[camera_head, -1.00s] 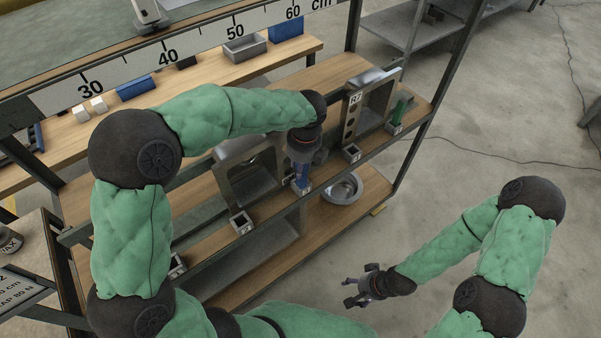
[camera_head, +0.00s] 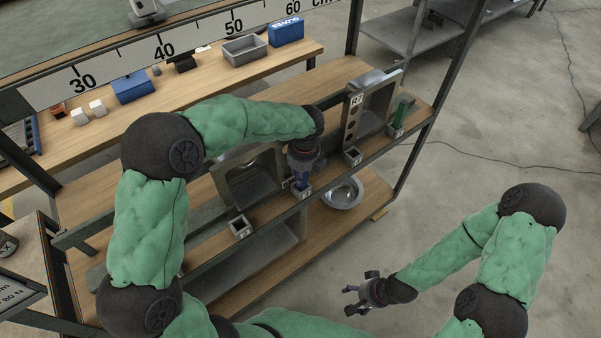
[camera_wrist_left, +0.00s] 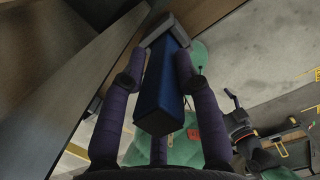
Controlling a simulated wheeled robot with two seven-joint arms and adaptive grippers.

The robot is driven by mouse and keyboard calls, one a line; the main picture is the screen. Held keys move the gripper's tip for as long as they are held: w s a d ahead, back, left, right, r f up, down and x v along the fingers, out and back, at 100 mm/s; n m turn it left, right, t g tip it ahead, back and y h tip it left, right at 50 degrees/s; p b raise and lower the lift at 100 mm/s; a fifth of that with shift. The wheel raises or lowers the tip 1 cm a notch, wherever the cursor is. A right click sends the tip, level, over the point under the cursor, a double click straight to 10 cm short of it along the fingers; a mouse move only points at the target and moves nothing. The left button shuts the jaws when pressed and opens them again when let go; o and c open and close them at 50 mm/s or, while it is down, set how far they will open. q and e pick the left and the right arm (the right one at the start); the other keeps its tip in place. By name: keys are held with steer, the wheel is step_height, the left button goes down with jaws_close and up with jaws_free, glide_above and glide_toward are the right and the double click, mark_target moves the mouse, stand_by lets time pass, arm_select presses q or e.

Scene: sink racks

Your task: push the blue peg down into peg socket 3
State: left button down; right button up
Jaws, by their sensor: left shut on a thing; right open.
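The blue peg (camera_head: 302,179) stands upright below my left gripper (camera_head: 303,170), which is shut on it. In the left wrist view the blue peg (camera_wrist_left: 163,92) lies between the purple fingers of the left gripper (camera_wrist_left: 160,75), its far end at a grey block-like socket (camera_wrist_left: 158,28). In the head view, peg socket 3 (camera_head: 305,193) is the small labelled block at the shelf's front edge under the peg. How deep the peg sits inside it is hidden. My right gripper (camera_head: 364,293) is open and empty over the floor.
Another socket (camera_head: 240,229) stands to the left, an empty one (camera_head: 352,157) to the right, and one with a green peg (camera_head: 401,112) beyond. Grey frames (camera_head: 374,106) stand behind. A metal bowl (camera_head: 342,193) is on the lower shelf.

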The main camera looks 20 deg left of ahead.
arm_select(q)
steer(key=c, duration=1.2)
jaws_free()
steer(key=shift+f, duration=0.1)
steer(key=r+p, duration=0.1)
steer(key=r, duration=0.3)
steer(key=r+p, duration=0.1)
steer(key=r, duration=0.3)
steer(key=s+d+r+p, duration=0.1)
steer(key=r, duration=0.3)
steer(key=shift+r, duration=0.15)
